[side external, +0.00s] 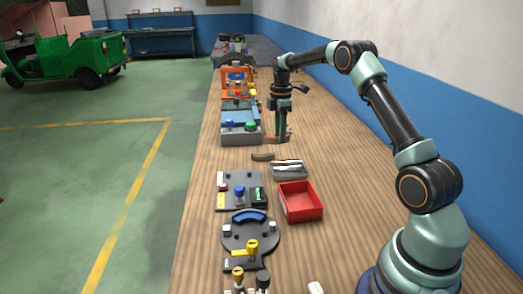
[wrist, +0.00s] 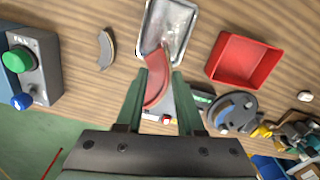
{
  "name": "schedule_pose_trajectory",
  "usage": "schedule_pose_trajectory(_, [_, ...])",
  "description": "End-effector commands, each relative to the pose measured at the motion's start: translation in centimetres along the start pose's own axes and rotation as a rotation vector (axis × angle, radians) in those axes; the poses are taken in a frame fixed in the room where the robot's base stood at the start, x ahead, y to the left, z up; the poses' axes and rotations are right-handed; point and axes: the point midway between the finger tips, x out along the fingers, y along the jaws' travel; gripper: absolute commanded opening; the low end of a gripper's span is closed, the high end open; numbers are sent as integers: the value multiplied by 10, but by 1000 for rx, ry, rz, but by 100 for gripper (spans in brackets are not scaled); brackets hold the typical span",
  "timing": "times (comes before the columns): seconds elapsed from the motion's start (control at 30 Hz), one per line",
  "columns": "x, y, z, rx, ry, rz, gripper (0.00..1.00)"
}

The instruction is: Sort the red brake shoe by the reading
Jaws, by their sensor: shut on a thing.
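The red brake shoe (wrist: 157,82) is a curved red piece between the fingers of my gripper (wrist: 162,80) in the wrist view. My gripper is shut on it. In the side view my gripper (side external: 283,137) hangs above the bench, beyond the metal tray, and the shoe is mostly hidden there. A brown-grey brake shoe (wrist: 106,48) lies apart on the bench; it also shows in the side view (side external: 262,157). The metal tray (side external: 289,175) and the open red bin (side external: 318,199) stand close together; the bin looks empty in the wrist view (wrist: 243,60). No reading is legible.
A plate with a blue knob and a small green panel (side external: 258,195) lies left of the red bin. A round grey fixture (side external: 262,238) is nearer. A box with green and blue buttons (side external: 240,133) stands left of my gripper. Bare wood lies right of the bin.

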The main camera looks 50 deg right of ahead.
Motion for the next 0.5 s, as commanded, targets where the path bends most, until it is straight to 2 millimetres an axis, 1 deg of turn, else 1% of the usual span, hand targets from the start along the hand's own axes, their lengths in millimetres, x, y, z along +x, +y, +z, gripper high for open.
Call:
schedule_pose_trajectory(0.03, [8,-2,14,4,0,-1,0])
schedule_pose_trajectory(0.1, [16,-5,28,2,0,0,0])
schedule_pose_trajectory(0.2, [23,-7,39,-1,0,1,0])
schedule_pose_trajectory(0.3, [28,-9,44,-1,0,2,0])
schedule_pose_trajectory(0.5, [40,-9,45,-3,0,0,0])
